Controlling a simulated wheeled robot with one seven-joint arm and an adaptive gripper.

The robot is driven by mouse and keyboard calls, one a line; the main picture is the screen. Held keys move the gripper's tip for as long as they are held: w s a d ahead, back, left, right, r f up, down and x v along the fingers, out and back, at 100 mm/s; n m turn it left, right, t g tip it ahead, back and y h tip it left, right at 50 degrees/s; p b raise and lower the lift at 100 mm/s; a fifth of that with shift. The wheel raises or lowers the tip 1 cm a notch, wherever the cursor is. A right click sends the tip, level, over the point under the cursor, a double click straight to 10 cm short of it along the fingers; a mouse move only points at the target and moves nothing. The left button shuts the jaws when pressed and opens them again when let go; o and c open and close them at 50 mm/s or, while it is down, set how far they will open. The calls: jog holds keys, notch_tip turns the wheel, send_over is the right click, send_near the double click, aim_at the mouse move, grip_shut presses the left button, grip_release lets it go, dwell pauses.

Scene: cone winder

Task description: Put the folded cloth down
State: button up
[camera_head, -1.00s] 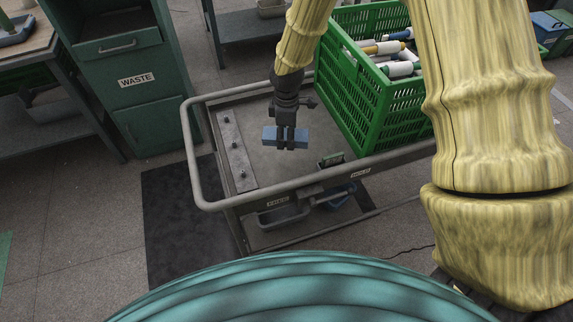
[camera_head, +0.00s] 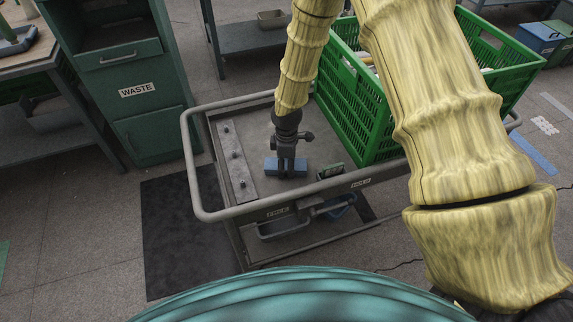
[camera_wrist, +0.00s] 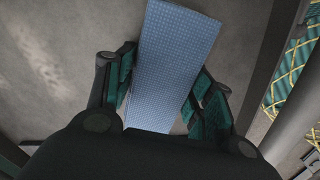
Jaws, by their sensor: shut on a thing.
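The folded cloth (camera_head: 299,167) is a small blue block-like bundle with a fine woven grid; it also shows in the wrist view (camera_wrist: 172,60). My gripper (camera_head: 286,168) points down over the cart's top and is shut on the cloth, with a finger on either side of it in the wrist view (camera_wrist: 165,105). The cloth is at or just above the grey cart top (camera_head: 262,180); I cannot tell whether it touches. The gripper hides the middle of the cloth.
A green slotted crate (camera_head: 362,118) stands on the cart's right part. A pegged metal strip (camera_head: 234,160) lies along the left. A small dark green item (camera_head: 330,171) sits near the front edge. A raised rail (camera_head: 198,190) surrounds the cart. A green waste cabinet (camera_head: 150,135) stands left.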

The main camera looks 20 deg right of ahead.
jog(key=shift+f, duration=0.3)
jog(key=o, duration=1.1)
jog(key=shift+c, duration=0.2)
jog(key=shift+r, duration=0.1)
notch_tip(320, 180, up, 12)
jog(key=shift+r, duration=0.15)
